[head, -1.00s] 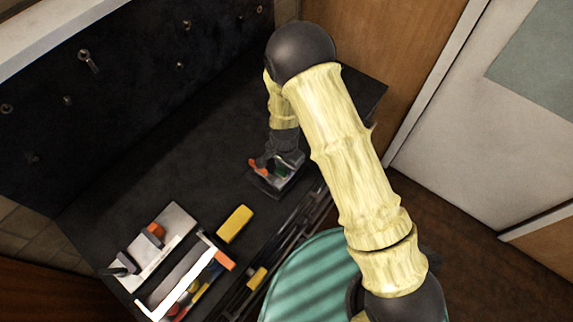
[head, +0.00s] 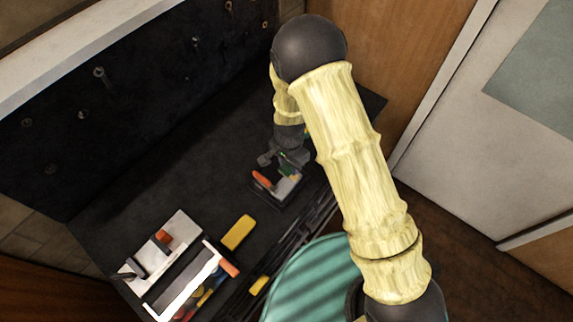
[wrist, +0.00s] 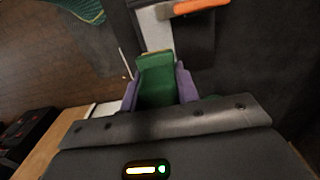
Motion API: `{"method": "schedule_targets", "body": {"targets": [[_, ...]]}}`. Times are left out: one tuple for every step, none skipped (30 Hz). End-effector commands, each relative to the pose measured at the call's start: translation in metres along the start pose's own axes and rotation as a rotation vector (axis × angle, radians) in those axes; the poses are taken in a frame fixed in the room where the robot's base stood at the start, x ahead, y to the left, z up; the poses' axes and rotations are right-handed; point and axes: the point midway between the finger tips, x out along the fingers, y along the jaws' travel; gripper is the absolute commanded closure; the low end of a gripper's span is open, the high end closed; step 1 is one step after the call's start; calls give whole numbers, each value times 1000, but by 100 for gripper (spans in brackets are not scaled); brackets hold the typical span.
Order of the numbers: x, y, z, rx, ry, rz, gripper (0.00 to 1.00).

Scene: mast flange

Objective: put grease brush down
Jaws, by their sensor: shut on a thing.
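My gripper (wrist: 160,88) is shut on a green block-like handle, which I take to be the grease brush (wrist: 156,80). Its purple fingers grip both sides, and a thin yellowish edge shows at the far end. In the head view my gripper (head: 287,160) is at the far right of the dark bench, with a bit of green by it. It is beside or over a small black tray (head: 268,200); whether the brush touches anything is unclear. An orange-handled tool (head: 262,180) with a pale grey part lies at the tray; its handle also shows in the wrist view (wrist: 197,7).
A yellow block (head: 238,232) lies on the dark bench (head: 190,175). A white-edged box (head: 190,285) with coloured items and a pale plate (head: 160,245) stand nearer. Dark rails run along the bench's front edge, above a teal striped surface (head: 310,285). The bench's middle is clear.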

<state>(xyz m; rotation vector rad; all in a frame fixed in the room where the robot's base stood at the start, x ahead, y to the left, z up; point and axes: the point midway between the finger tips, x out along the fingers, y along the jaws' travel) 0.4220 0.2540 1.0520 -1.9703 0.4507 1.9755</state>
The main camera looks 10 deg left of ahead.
Motion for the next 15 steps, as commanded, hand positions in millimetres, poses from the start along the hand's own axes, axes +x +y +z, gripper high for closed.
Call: {"method": "schedule_targets", "body": {"targets": [[0,0,1,-2,0,0,91],[0,-1,1,-2,0,0,91],[0,-1,2,-4,0,0,91],[0,-1,2,-5,0,0,91],[0,-1,2,-5,0,0,91],[0,-2,2,-6,0,0,91],[0,-2,3,-8,0,0,91],[0,-2,3,-8,0,0,91],[0,-2,3,-8,0,0,91],[0,-2,3,-8,0,0,91],[0,-2,3,-8,0,-1,91],[1,-2,2,-8,0,0,91],[2,-1,2,-9,0,0,91],[3,0,0,-10,0,0,91],[5,2,-4,-15,0,0,91]]}}
